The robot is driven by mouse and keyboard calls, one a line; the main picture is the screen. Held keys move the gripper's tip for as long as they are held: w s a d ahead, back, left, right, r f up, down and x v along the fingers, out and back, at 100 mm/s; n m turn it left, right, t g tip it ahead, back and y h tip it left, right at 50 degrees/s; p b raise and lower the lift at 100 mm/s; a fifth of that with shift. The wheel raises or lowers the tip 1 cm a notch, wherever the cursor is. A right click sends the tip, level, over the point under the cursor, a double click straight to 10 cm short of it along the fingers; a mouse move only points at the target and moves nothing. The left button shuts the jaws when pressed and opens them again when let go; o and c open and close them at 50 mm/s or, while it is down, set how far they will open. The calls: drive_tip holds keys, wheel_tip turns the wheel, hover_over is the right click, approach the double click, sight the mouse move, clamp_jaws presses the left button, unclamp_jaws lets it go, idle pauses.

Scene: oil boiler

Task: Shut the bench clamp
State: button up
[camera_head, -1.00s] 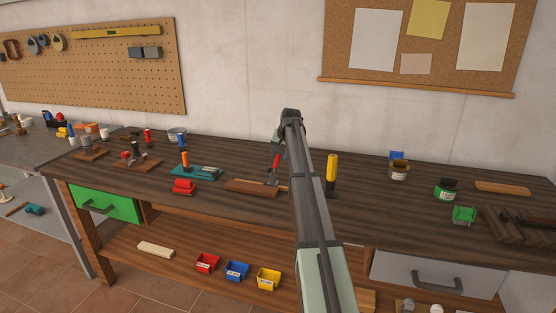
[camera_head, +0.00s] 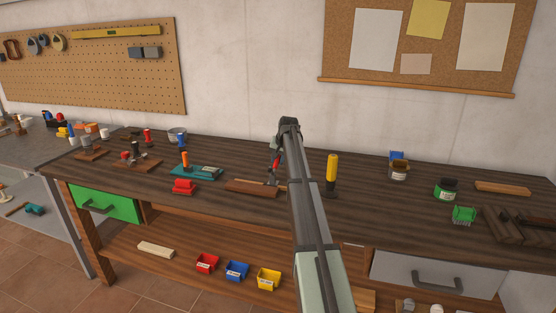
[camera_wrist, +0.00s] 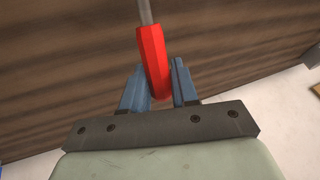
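The bench clamp has a wooden base (camera_head: 250,187) on the bench and a red lever handle (camera_head: 277,161), which stands up. In the wrist view the red handle (camera_wrist: 153,62) on its grey metal rod lies between my two blue fingers. My gripper (camera_head: 275,165) is down around this handle, and in the wrist view my gripper (camera_wrist: 160,85) has its fingers close against both sides of it, seemingly shut on it. The clamp's lower metal parts are small and partly hidden by my arm in the head view.
A yellow-handled tool (camera_head: 332,170) stands just right of my arm. A teal-based tool with an orange handle (camera_head: 197,171) and a red block (camera_head: 184,186) are to the left. The wall is behind.

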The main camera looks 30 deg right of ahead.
sight(276, 163)
clamp_jaws()
drive_tip(key=shift+s+r, duration=0.1)
drive_tip(key=r+t+h, duration=0.1)
drive_tip(key=s+a+t+h, duration=0.1)
drive_tip(key=s+a+r+n+t+h, duration=0.1)
drive_tip(key=shift+s+a+r+t, duration=0.1)
drive_tip(key=shift+s+r+t, duration=0.05)
drive_tip(key=shift+r+t, duration=0.2)
drive_tip(key=s+a+t+h, duration=0.1)
drive_tip(key=s+a+r+t+h, duration=0.1)
drive_tip(key=t, duration=0.1)
drive_tip(key=shift+r+n+h, duration=0.1)
drive_tip(key=shift+n+h, duration=0.3)
drive_tip(key=shift+s+a+r+n+t+h, duration=0.1)
drive_tip(key=shift+s+a+n+t+h, duration=0.15)
drive_tip(key=shift+t, duration=0.3)
drive_tip(key=shift+s+a+r+n+t+h, duration=0.1)
drive_tip(key=shift+s+a+t+h, duration=0.05)
drive_tip(key=shift+a+t+h, duration=0.3)
drive_tip(key=shift+d, duration=0.1)
drive_tip(key=o, duration=0.5)
unclamp_jaws()
